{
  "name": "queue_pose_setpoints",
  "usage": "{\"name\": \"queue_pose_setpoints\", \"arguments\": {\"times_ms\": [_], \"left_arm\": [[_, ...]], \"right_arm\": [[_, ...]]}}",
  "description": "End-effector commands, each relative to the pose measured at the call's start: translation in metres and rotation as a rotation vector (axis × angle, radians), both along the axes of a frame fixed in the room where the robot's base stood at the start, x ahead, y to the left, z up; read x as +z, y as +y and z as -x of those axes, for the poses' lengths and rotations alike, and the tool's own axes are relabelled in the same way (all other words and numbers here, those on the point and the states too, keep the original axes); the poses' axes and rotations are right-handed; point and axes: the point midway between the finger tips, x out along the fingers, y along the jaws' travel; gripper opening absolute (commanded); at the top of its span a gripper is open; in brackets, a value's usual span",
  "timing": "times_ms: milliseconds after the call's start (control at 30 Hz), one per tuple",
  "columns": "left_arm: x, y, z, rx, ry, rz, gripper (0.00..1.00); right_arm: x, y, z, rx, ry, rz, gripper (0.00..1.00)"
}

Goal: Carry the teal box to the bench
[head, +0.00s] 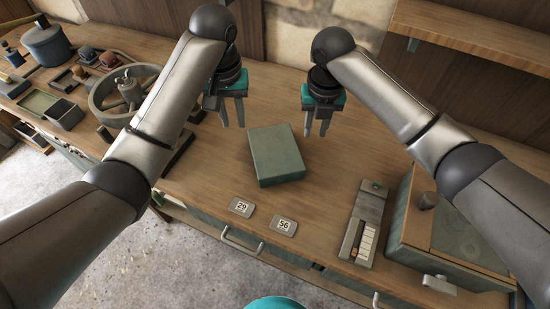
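The teal box (276,155) is a closed, dull green-teal block. It rests on the wooden top of the bench (212,172), a little skewed, near the middle of the head view. My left gripper (233,122) hangs above and to the left of the box, its fingers apart with nothing between them. My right gripper (316,130) hangs above and to the right of the box, also with its fingers apart and empty. Neither gripper appears to touch the box.
Number plates 29 (241,207) and 56 (284,226) lie in front of the box. A keyed device (363,225) and a large green case (455,235) stand to the right. A spoked wheel (112,95) stands left. A wooden shelf (470,32) overhangs at upper right.

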Motion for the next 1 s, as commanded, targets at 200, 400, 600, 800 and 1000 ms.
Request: {"name": "queue_pose_setpoints", "arguments": {"times_ms": [200,400,600,800,1000], "left_arm": [[0.000,0.000,0.000,0.000,0.000,0.000,0.29],[-0.001,0.000,0.000,0.000,0.001,0.000,0.29],[-0.001,0.000,0.000,0.000,0.001,0.000,0.29],[0.000,0.000,0.000,0.000,0.000,0.000,0.29],[-0.001,0.000,0.000,0.000,0.001,0.000,0.29]], "right_arm": [[0.031,0.000,0.002,0.000,-0.002,0.001,0.29],[0.038,0.000,0.003,0.000,0.002,0.001,0.29],[0.038,0.000,0.003,0.000,0.001,0.001,0.29],[0.037,0.000,0.003,0.000,0.001,0.001,0.29],[0.037,0.000,0.003,0.000,0.001,0.001,0.29]]}}
